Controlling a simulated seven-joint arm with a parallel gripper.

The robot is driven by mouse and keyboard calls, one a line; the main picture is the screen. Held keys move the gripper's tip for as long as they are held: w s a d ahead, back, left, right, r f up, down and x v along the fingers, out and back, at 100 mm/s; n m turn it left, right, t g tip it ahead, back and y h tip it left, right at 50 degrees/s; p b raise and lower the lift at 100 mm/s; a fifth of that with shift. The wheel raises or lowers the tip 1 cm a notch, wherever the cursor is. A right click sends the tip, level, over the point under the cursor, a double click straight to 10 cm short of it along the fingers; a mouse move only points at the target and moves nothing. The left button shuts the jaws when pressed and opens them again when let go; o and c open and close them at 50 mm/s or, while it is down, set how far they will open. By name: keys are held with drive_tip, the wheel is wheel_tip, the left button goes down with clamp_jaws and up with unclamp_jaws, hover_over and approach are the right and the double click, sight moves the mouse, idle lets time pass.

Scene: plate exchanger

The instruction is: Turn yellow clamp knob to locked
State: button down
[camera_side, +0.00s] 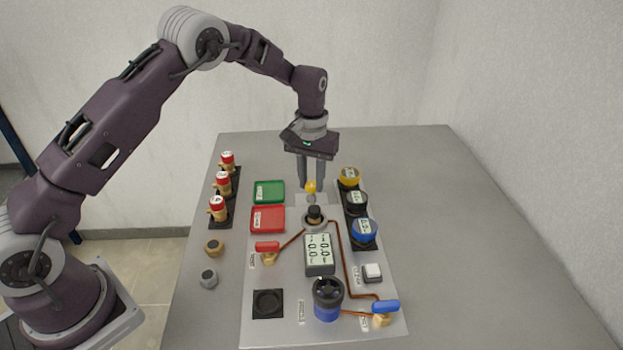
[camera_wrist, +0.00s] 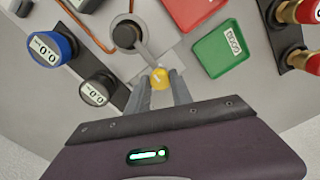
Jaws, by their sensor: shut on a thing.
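The yellow clamp knob (camera_side: 311,186) is near the far end of the grey panel, behind the black-topped round fitting (camera_side: 315,214). In the wrist view the yellow knob (camera_wrist: 159,78) sits at the end of a grey arm that reaches from the round fitting (camera_wrist: 126,35). My gripper (camera_side: 311,187) points down over the knob in the side view. In the wrist view its two grey fingers (camera_wrist: 160,83) lie on either side of the knob, and it is shut on the knob. The exact finger contact is small and partly hidden.
A green tray (camera_side: 269,191) and a red tray (camera_side: 268,219) lie left of the knob. Yellow, black and blue gauges (camera_side: 357,203) stand in a row to the right. Several red-capped valves (camera_side: 223,183) stand at the far left. The table's right side (camera_side: 470,250) is clear.

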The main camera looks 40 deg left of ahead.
sight(312, 183)
drive_tip(key=shift+w+r+n, duration=0.1)
drive_tip(key=shift+n, duration=0.3)
drive_tip(key=c, duration=1.1)
unclamp_jaws()
wheel_tip(312, 183, up, 7)
